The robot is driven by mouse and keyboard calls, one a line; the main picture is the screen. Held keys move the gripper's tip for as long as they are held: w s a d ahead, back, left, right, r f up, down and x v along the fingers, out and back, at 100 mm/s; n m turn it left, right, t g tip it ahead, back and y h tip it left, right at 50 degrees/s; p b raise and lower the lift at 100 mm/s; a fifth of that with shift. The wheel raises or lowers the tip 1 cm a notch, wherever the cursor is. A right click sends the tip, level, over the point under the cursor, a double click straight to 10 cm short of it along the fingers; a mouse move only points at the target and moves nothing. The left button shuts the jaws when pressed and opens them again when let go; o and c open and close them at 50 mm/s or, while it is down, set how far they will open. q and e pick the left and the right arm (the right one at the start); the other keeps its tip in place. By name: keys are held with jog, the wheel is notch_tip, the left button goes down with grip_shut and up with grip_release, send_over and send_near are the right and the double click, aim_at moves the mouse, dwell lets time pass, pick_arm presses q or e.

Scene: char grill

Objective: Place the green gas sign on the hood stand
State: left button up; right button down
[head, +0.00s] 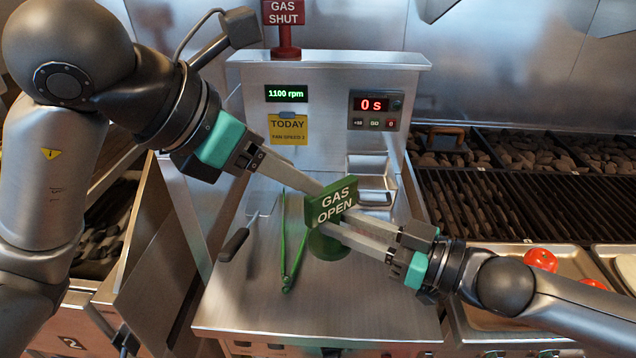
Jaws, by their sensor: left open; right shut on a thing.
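The green gas sign (337,201), reading "GAS OPEN", is tilted above the steel worktop, with its round green base (328,246) below. My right gripper (333,226) comes in from the right and is shut on the sign's lower part, between plate and base. My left gripper (318,186) is open, its fingers reaching to the sign's upper left edge; whether they touch it I cannot tell. The hood stand (340,58) is the steel panel at the back with a flat top ledge. A red "GAS SHUT" sign (284,22) stands on that ledge's left part.
The ledge is bare right of the red sign. Green tongs (287,262) and a black-handled tool (235,243) lie on the worktop (320,312). Steel pans (371,182) sit before the stand. The char grill (520,200) is at right, with tomatoes (540,259) on a tray.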

aim_at(325, 190)
pick_arm(q)
jog(key=x, duration=0.9)
jog(key=shift+d+f, duration=0.15)
jog(key=shift+f, duration=0.05)
grip_shut()
dwell(1.0)
jog(key=shift+r, duration=0.1)
pick_arm(e)
jog(key=c, duration=0.6)
grip_release()
pick_arm(q)
jog(key=shift+w, duration=0.1)
pick_arm(e)
jog(key=shift+d, duration=0.1)
